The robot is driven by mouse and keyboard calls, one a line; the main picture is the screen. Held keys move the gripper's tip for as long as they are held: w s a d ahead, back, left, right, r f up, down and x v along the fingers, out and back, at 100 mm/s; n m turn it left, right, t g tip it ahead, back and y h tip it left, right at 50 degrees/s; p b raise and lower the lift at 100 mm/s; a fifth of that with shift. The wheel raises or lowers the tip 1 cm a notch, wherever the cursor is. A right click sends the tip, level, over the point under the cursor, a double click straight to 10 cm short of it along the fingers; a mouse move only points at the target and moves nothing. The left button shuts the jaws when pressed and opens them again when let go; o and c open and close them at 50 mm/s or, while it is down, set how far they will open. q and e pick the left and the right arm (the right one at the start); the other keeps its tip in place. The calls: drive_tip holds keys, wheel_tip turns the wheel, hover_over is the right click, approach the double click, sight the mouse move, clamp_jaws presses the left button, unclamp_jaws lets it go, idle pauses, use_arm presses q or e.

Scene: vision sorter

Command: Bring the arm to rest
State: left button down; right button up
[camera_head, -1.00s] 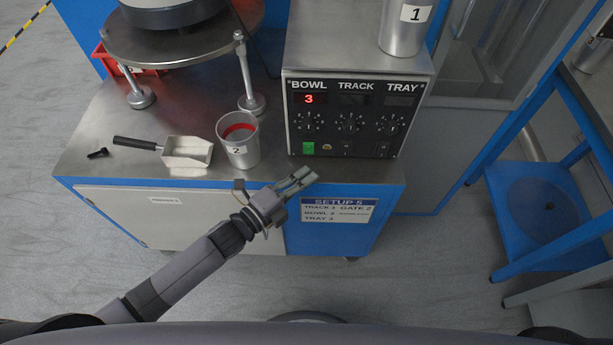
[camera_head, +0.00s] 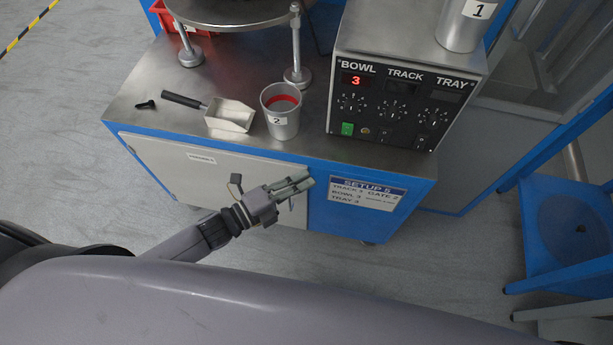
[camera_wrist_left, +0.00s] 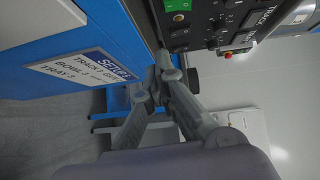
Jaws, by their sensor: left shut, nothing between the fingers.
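My left gripper (camera_head: 292,188) is in front of the blue and steel cabinet, below its top edge and left of the setup label (camera_head: 367,192). Its fingers are shut with nothing between them. In the left wrist view the closed fingers (camera_wrist_left: 160,72) show, with the setup label (camera_wrist_left: 85,68) to their left and the control panel (camera_wrist_left: 215,22) above. My left arm comes in from the lower left. My right gripper is in neither view.
On the steel cabinet top (camera_head: 150,85) stand cup 2 (camera_head: 281,122) with red inside, a metal scoop (camera_head: 230,115), a small black part (camera_head: 145,104) and the control box (camera_head: 395,105). Cup 1 (camera_head: 462,28) stands on the box. A blue stand (camera_head: 560,240) is at right. Grey floor is open at left.

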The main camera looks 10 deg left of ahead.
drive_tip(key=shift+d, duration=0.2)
use_arm(q)
drive_tip(key=s+a+f+n+g+y+p, duration=0.15)
drive_tip(key=a+f+n+y, duration=0.45)
drive_tip(key=f, duration=0.6)
drive_tip(key=s+a+f+n+g+y, duration=0.1)
drive_tip(key=s+a+f+n+y, duration=0.2)
drive_tip(key=a+f+n, duration=0.65)
drive_tip(key=s+f+n+g+y, duration=0.1)
drive_tip(key=s+f+n+g, duration=0.2)
drive_tip(key=s, duration=0.6)
drive_tip(key=s+f+n+g+y+p, duration=0.1)
drive_tip(key=s+f+n+g, duration=0.1)
drive_tip(key=s+f, duration=0.6)
drive_tip(key=s+f+n+g+y, duration=0.1)
drive_tip(key=s+f+n+g, duration=0.2)
drive_tip(key=s+f, duration=0.3)
drive_tip(key=s+d+g, duration=0.1)
drive_tip(key=s, duration=0.4)
drive_tip(key=shift+n, duration=0.35)
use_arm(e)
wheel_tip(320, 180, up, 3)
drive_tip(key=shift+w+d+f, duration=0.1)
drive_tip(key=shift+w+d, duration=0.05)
use_arm(q)
drive_tip(key=shift+s, duration=0.1)
